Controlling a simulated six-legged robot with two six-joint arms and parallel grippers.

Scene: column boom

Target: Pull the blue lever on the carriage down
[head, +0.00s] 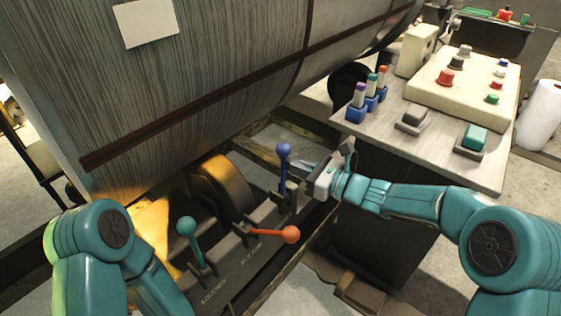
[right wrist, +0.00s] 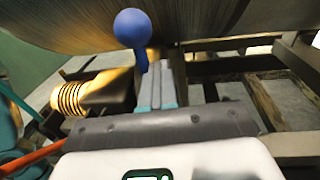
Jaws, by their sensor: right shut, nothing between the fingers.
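The blue lever (head: 283,151) stands roughly upright on the dark carriage (head: 248,262), its round knob at the top. My right gripper (head: 301,168) is just right of the lever, at the height of its shaft below the knob. Its fingers are shut with nothing between them. In the right wrist view the blue knob (right wrist: 132,27) shows just beyond and above the shut fingertips (right wrist: 156,72). The fingers hide part of the lever's shaft there, and I cannot tell whether they touch it. My left arm shows at lower left, but its gripper is out of view.
A green lever (head: 187,227) and an orange lever (head: 289,234), tilted right, stand on the same carriage. A large grey drum (head: 230,70) hangs close above and behind. A bench (head: 430,150) with a button box (head: 463,83) stands at right, near my right arm.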

